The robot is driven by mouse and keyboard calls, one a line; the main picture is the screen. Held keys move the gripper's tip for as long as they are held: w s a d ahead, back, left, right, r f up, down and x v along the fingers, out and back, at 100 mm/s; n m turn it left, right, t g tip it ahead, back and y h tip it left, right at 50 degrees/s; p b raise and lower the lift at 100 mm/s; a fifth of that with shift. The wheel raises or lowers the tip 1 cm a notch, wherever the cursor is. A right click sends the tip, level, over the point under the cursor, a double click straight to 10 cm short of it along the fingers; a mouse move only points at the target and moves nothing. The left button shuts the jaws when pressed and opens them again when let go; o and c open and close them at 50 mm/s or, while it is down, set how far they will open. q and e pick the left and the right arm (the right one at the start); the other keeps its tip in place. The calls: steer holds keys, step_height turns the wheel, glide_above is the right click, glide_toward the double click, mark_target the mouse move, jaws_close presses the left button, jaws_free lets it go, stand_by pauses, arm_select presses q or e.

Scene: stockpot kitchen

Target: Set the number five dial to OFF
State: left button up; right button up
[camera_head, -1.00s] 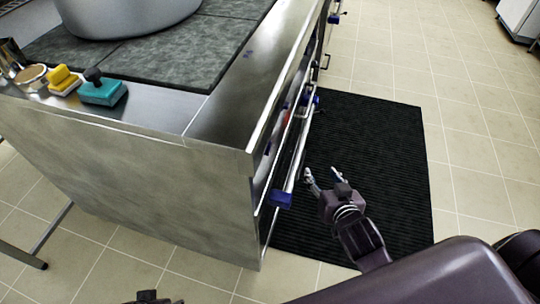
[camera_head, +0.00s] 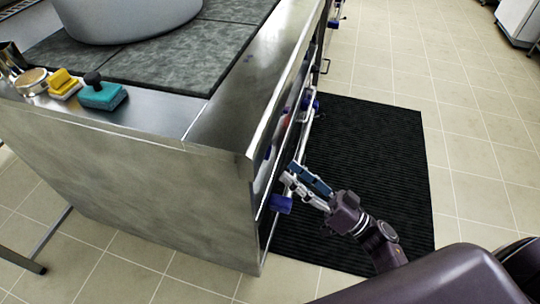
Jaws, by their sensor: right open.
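Blue dials sit along the front face of the steel stove: a near one (camera_head: 281,204) low at the near corner, and another (camera_head: 309,104) farther along. I cannot read any number or setting, so I cannot tell which is number five. My right gripper (camera_head: 291,172) is open at the front face, its fingertips by the rail just above and beside the near blue dial. I cannot tell whether the fingers touch anything. My left gripper is not in view.
The stove's steel top (camera_head: 235,105) holds a large pot (camera_head: 130,18), a teal scrubber (camera_head: 104,96) and a yellow sponge (camera_head: 64,84). A rail (camera_head: 302,135) runs along the front. A black mat (camera_head: 385,165) lies on the clear tiled floor.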

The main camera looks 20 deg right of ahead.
steer(key=x, duration=0.7)
steer(key=shift+w+a+r, duration=0.2)
steer(key=shift+a, duration=0.1)
steer(key=c, duration=1.1)
steer(key=shift+c, duration=0.2)
